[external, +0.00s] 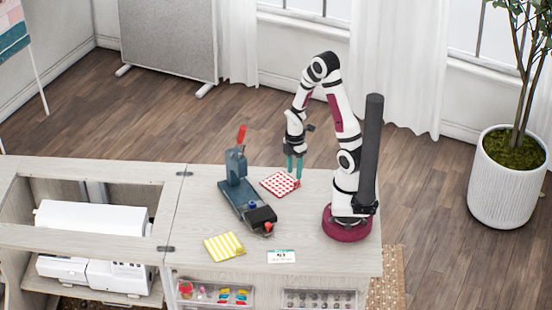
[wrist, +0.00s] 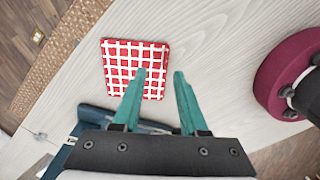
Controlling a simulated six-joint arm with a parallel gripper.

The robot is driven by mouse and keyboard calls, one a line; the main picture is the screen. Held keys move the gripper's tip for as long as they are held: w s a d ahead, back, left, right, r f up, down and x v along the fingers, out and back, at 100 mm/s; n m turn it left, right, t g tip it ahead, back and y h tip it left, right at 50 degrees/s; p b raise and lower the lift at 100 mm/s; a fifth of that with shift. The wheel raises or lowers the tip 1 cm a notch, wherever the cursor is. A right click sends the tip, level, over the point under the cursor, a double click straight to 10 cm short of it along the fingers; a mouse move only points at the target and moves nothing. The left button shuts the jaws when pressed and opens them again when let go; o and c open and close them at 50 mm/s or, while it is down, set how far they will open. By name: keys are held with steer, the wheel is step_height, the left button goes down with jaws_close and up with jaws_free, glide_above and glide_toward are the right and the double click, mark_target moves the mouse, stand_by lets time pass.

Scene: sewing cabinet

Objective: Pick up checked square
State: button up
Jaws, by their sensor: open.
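The checked square (external: 276,183) is a red and white cloth lying flat on the pale wooden cabinet top, between the blue press and my arm. In the wrist view the checked square (wrist: 128,62) lies left of centre, with its lower right part behind the left finger. My gripper (external: 294,172) points down above the right edge of the square. In the wrist view the teal fingers of my gripper (wrist: 161,76) are apart with nothing between them. The left fingertip overlaps the square in the picture and the right one is over bare wood. I cannot tell the exact height.
A dark blue press (external: 240,190) with a red handle stands left of the square. A yellow striped cloth (external: 224,246) and a small white card (external: 282,256) lie nearer the front edge. Left is an open well with a white machine (external: 92,217). The top's far edge is close.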

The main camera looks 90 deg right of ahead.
mark_target(280, 180)
steer(key=f, duration=0.4)
steer(key=shift+s+a+f, duration=0.25)
steer(key=shift+f, duration=0.1)
jaws_close()
